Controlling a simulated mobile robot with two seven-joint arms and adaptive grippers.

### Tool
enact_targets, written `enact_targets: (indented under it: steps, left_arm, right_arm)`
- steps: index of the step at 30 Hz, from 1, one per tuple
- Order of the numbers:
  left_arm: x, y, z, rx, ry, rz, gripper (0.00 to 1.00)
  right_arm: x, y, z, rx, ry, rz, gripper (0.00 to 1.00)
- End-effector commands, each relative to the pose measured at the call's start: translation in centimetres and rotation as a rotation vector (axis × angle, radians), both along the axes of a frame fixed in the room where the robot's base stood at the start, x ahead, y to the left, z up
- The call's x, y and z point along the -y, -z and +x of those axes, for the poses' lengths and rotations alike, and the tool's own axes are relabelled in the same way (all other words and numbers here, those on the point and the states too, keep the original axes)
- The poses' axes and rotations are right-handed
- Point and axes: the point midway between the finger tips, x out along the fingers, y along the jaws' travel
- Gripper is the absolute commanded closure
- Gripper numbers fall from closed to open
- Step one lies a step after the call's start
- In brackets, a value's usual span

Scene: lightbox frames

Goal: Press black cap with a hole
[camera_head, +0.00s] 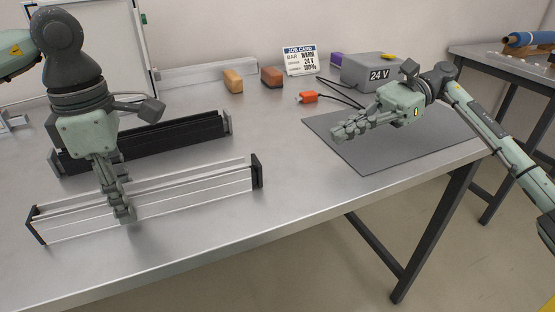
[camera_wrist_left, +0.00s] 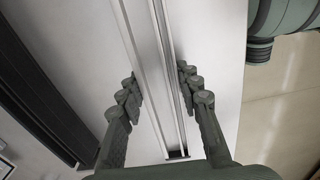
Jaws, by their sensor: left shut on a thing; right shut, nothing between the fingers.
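A long silver profile (camera_head: 160,199) lies on the table with a black end cap at its right end (camera_head: 257,171) and another at its left end (camera_head: 36,225). I cannot tell which cap has a hole. My left gripper (camera_head: 121,205) is shut on the silver profile, left of its middle. In the left wrist view its fingers (camera_wrist_left: 158,88) straddle the profile (camera_wrist_left: 146,45), and a dark end piece (camera_wrist_left: 178,154) shows low between them. My right gripper (camera_head: 347,132) is shut and empty above the grey mat, well right of the profile.
A black profile (camera_head: 165,138) with grey ends lies behind the silver one. The grey mat (camera_head: 385,155) is at the right. Behind are a grey 24 V box (camera_head: 368,72), an orange connector (camera_head: 307,97), two blocks (camera_head: 271,77) and a job card (camera_head: 300,61). The front table is clear.

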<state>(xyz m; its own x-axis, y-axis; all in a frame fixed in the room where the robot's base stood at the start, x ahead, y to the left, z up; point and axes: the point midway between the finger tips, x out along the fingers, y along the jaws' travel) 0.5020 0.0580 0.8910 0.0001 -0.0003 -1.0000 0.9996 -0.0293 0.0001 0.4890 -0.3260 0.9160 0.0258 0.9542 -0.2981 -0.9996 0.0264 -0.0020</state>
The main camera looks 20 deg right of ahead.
Motion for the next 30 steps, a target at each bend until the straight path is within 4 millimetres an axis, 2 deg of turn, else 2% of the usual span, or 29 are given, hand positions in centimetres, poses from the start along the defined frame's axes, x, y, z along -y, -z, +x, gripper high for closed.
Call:
enact_targets:
  steps: [4, 8, 21, 25, 30]
  left_arm:
    - [0.0, 0.0, 0.0, -0.001, -0.001, 0.001, 1.00]
    - [0.0, 0.0, 0.0, -0.001, -0.001, 0.001, 1.00]
    - [0.0, 0.0, 0.0, -0.001, -0.001, 0.001, 1.00]
    - [0.0, 0.0, 0.0, 0.000, -0.001, 0.001, 1.00]
    - [0.0, 0.0, 0.0, 0.000, -0.001, 0.001, 1.00]
  right_arm:
    - [-0.3, 0.1, 0.0, -0.001, 0.001, -0.001, 1.00]
    - [-1.7, 0.6, 0.0, -0.003, -0.001, -0.001, 1.00]
    - [-10.3, 3.0, 0.3, 0.000, 0.000, 0.000, 1.00]
    - [-12.1, 3.0, 0.4, 0.001, 0.002, -0.001, 1.00]
    - [-13.3, 3.0, 0.4, -0.002, 0.004, -0.001, 1.00]
